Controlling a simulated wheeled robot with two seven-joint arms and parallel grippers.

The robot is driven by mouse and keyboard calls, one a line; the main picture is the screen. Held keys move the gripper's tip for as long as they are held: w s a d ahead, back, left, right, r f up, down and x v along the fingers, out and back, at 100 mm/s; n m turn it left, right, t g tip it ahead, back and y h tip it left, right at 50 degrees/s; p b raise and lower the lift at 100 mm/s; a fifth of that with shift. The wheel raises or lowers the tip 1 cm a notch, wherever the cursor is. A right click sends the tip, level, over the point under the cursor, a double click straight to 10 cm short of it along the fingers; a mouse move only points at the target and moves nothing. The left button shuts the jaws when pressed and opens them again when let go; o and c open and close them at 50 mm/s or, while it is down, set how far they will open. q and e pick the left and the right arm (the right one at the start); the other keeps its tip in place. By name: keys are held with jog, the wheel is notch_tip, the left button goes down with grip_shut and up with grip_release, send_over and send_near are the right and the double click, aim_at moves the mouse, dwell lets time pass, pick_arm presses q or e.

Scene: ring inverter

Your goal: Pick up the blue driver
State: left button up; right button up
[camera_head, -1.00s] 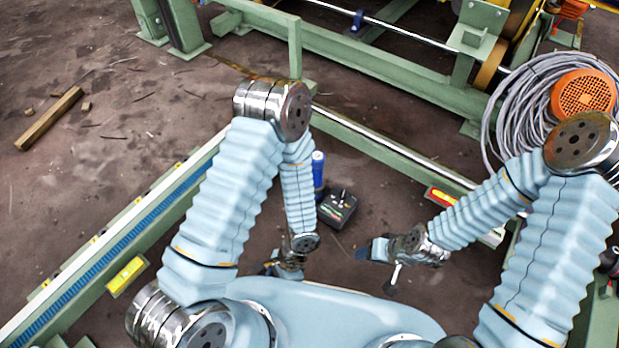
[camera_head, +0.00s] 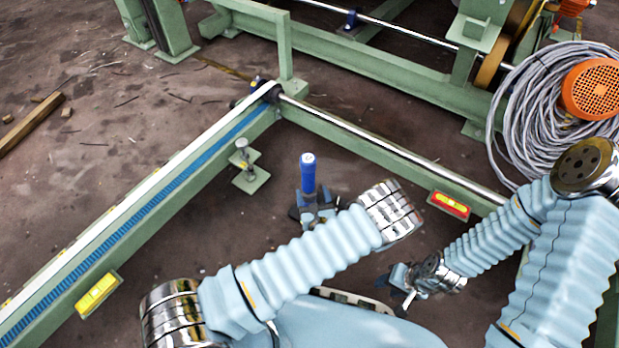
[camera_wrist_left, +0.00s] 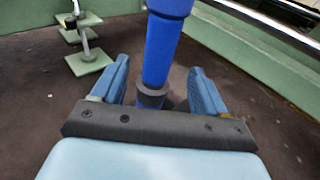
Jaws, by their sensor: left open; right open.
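The blue driver (camera_head: 308,174) stands upright inside the green frame, a blue cylinder with a pale top in the head view. In the left wrist view the driver (camera_wrist_left: 162,48) rises between my two blue fingers, with a dark collar low down. My left gripper (camera_head: 312,210) is at the driver's lower part. In the left wrist view my left gripper (camera_wrist_left: 158,68) is open, with one finger on each side of the driver and gaps visible. My right gripper (camera_head: 400,282) is open and empty, low and to the right, apart from the driver.
A green rail with a blue strip (camera_head: 150,208) runs along the left. A small green bracket with a post (camera_head: 248,172) stands left of the driver. A metal rod (camera_head: 390,146) runs behind it. Coiled grey cable (camera_head: 540,125) and an orange motor (camera_head: 592,90) are at right.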

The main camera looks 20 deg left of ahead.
aim_at(310, 183)
pick_arm(q)
jog(key=shift+x, duration=1.05)
jog(key=b+x, duration=0.1)
jog(key=x, duration=0.4)
jog(key=shift+w+a+f, duration=0.1)
jog(key=shift+w, duration=0.05)
jog(key=c, duration=1)
jog(key=shift+c, duration=1)
